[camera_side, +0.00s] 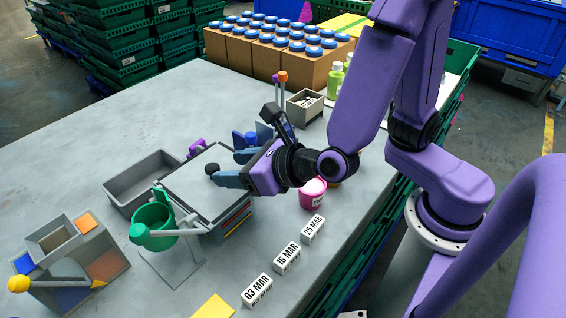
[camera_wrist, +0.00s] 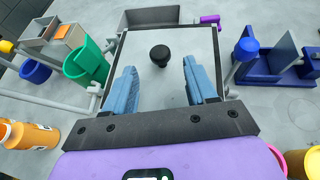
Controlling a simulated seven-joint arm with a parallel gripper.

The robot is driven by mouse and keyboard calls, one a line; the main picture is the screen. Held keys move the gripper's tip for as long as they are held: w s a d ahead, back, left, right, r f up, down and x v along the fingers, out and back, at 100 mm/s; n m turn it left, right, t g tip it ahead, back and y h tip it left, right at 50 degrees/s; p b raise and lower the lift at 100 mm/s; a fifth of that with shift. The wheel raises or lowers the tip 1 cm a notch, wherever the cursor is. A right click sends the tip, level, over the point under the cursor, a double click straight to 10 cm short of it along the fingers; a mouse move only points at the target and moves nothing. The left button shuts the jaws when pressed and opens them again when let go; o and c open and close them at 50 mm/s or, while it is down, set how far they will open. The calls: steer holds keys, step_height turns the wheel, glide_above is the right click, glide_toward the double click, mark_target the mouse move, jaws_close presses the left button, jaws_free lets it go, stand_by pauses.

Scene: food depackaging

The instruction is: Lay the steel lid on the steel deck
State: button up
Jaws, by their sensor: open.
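The steel lid (camera_side: 200,188) is a flat light-grey plate with a dark rim and a round black knob (camera_side: 212,168). It lies level on top of a grey box-like stand. In the wrist view the lid (camera_wrist: 145,85) fills the middle, with its knob (camera_wrist: 160,55) upright. My gripper (camera_side: 232,167) is open and empty over the lid. In the wrist view my gripper (camera_wrist: 159,72) has its blue fingers apart, with the knob centred just beyond their tips. The grey bench top (camera_side: 95,140) looks like the steel deck. Contact between fingers and lid cannot be told.
An empty grey tray (camera_side: 128,188) adjoins the lid's far-left side. A pink tub (camera_side: 312,197) and date blocks (camera_side: 286,259) lie right. The bench is clear at upper left.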

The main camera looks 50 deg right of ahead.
steer(key=v, duration=1)
steer(key=s+d+f+m+g+h, duration=0.1)
steer(key=d+f+m+g+h, duration=0.3)
steer(key=d+m, duration=0.7)
steer(key=s+d+m+g, duration=0.4)
steer(key=s+m+g, duration=0.2)
steer(key=m, duration=0.5)
steer(key=shift+s+d+f+m+g+y, duration=0.3)
steer(key=shift+s+f+m+g, duration=0.1)
steer(key=shift+g, duration=0.4)
steer(key=shift+o, duration=0.3)
steer(key=m, duration=0.1)
steer(key=s+m+y, duration=0.1)
steer(key=shift+s+a+r+m+g, duration=0.1)
steer(key=shift+a+r+m+g, duration=0.2)
steer(key=shift+r+m+g, duration=0.1)
